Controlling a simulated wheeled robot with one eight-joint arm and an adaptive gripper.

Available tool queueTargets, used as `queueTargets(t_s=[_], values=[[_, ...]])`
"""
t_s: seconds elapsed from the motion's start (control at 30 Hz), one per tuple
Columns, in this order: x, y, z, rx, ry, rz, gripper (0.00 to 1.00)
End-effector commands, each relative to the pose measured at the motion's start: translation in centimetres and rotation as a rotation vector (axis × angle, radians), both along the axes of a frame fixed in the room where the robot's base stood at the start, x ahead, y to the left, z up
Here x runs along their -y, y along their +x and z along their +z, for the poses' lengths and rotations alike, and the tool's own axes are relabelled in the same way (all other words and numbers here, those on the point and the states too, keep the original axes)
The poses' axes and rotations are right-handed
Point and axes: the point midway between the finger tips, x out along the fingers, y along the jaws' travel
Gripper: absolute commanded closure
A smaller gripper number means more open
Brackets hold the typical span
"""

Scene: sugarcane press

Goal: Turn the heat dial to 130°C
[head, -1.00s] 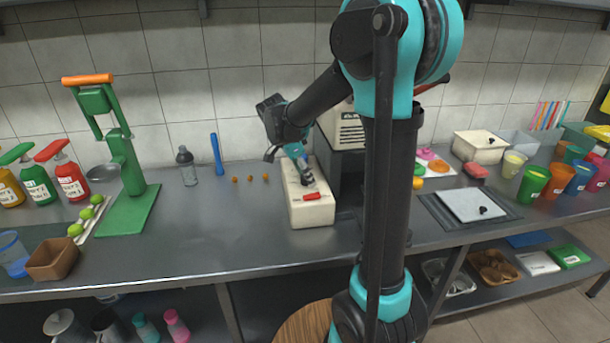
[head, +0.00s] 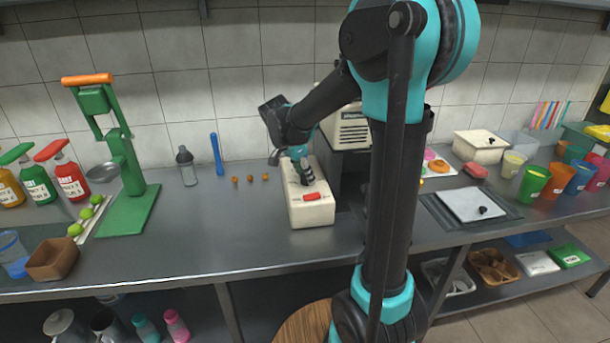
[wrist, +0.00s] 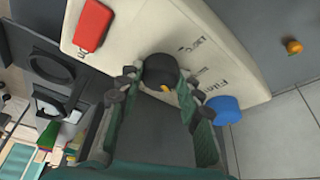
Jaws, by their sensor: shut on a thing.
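A cream control box (head: 312,212) lies on the steel counter, with a red switch (head: 312,197) at its near end. In the wrist view, a black dial (wrist: 160,70) with a yellow mark sits on the box (wrist: 140,25). My gripper (head: 304,178) is over the box, and in the wrist view its two fingers (wrist: 160,86) are closed around the dial. A blue knob (wrist: 222,108) is beside the right finger, and the red switch (wrist: 93,25) is at upper left.
A dark machine with a cream vented top (head: 350,128) stands right of the box, behind my arm. A green press (head: 125,165), a grey bottle (head: 187,166) and a blue stick (head: 217,155) are to the left. The counter left of the box is mostly clear.

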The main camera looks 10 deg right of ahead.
Motion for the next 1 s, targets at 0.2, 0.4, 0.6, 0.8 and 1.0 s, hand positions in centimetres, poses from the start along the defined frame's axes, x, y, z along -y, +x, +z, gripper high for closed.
queueTargets(t_s=[0.2, 0.4, 0.6, 0.8, 1.0], values=[[0.12, -0.21, -0.01, 0.000, 0.000, 0.196, 0.94], [0.22, -0.27, 0.00, 0.001, 0.000, 0.385, 0.94], [0.36, -0.31, 0.01, 0.001, 0.001, 0.574, 0.94], [0.45, -0.37, 0.00, 0.001, 0.002, 0.763, 0.94], [0.57, -0.34, 0.01, 0.001, 0.001, 0.952, 0.94]])
